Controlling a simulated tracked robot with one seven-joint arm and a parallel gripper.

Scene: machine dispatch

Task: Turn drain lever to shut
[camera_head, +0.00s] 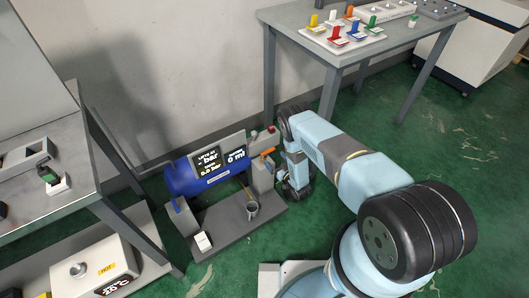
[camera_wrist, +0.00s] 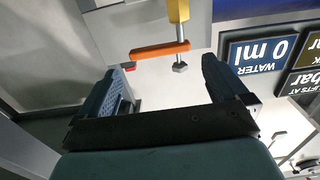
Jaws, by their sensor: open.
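In the head view a small orange part (camera_head: 267,151) shows on the right of the blue tank machine (camera_head: 195,175). My gripper (camera_wrist: 168,80) is open, its two dark fingers apart on either side below the lever. Nothing is between them, and they do not appear to touch the lever. The fingertips are hidden by my arm in the head view.
Displays (camera_wrist: 262,52) reading 0 ml and bar sit right of my fingers. A grey cup (camera_head: 252,210) stands on the machine's base. A table (camera_head: 345,50) with coloured levers stands behind; a metal bench (camera_head: 50,150) stands left. Green floor is open in front.

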